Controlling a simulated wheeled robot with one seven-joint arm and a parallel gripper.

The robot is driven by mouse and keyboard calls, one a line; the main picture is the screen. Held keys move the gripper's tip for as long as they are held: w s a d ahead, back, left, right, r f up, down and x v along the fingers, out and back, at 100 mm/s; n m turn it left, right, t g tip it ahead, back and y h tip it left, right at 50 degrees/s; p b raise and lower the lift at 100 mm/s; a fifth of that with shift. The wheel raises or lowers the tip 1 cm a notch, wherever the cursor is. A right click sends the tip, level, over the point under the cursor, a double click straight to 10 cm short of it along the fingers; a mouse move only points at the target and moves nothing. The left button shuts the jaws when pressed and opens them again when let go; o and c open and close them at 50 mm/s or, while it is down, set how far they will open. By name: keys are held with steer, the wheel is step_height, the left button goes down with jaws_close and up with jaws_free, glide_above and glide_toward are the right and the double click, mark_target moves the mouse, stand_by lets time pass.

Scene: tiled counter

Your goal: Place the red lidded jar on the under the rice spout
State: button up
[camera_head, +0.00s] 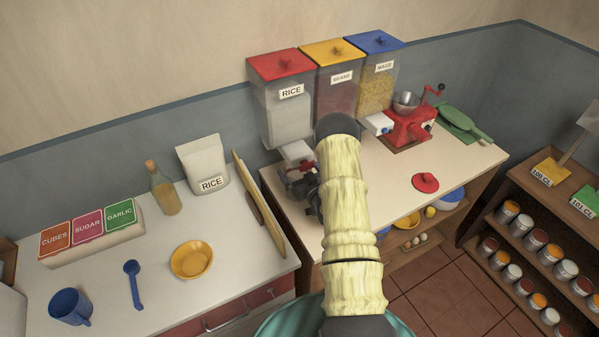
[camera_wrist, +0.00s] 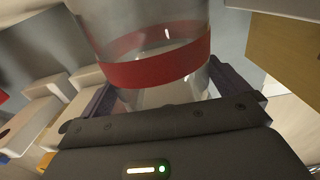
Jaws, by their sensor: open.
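The jar (camera_wrist: 155,70) is clear glass with a red band and fills the middle of the wrist view. My gripper (camera_wrist: 163,92) is open, with a dark finger on each side of the jar; contact cannot be told. In the head view, my arm hides much of the gripper and jar below the rice dispenser (camera_head: 284,110). The dispenser has a red top, a RICE label and a pale spout (camera_head: 297,151) underneath. A separate red lid (camera_head: 425,182) with a knob lies on the counter to the right.
Two dispensers, yellow-topped (camera_head: 333,52) and blue-topped (camera_head: 374,42), stand right of the rice one. A red grinder (camera_head: 408,125) stands farther right. A wooden board (camera_head: 259,205) leans at the left counter's edge. The right counter (camera_head: 450,160) is clear around the lid.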

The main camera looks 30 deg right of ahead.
steer(key=shift+r, duration=0.1)
steer(key=s+b, duration=0.3)
steer(key=s, duration=0.9)
steer(key=shift+d+b, duration=0.25)
steer(key=shift+b, duration=0.05)
